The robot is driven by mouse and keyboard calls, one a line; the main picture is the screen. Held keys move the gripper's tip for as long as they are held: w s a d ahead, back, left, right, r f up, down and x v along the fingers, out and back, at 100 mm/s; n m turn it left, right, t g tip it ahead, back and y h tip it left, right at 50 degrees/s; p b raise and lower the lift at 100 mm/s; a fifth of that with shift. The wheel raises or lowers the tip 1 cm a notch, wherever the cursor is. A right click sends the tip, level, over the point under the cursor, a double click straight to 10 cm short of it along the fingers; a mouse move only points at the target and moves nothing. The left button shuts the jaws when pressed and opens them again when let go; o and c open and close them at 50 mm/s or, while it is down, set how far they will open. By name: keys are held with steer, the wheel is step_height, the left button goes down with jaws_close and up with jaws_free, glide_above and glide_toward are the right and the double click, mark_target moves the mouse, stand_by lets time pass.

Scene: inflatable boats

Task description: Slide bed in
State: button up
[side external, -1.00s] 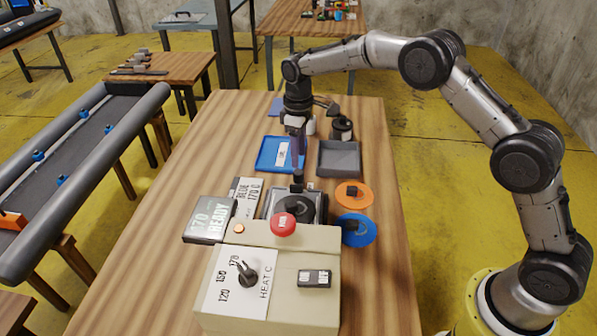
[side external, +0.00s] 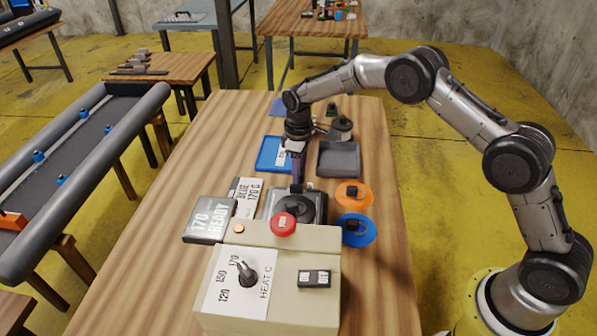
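The bed (side external: 311,201) is a dark grey plate with a round black disc on it, at the far side of the beige heat press box (side external: 282,240). A small black block (side external: 297,188) stands at the bed's far edge. My gripper (side external: 297,180) points down with its fingers at or just behind this block. I cannot tell whether they touch it, or whether they are open or shut. The box carries a red button (side external: 284,224), a heat dial (side external: 245,271) and a black switch (side external: 314,279). The display (side external: 210,219) reads 170 READY.
A blue tray (side external: 268,153) and a grey tray (side external: 339,160) lie beyond the bed. An orange disc (side external: 353,195) and a blue disc (side external: 356,230) lie to its right. A card (side external: 246,193) lies left. The table's right strip is clear.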

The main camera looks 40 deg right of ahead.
jaws_close()
stand_by(1.0)
steer(key=s+a, duration=1.1)
steer(key=shift+r, duration=0.1)
stand_by(0.3)
steer(key=o, duration=0.6)
jaws_free()
steer(key=shift+a, duration=0.1)
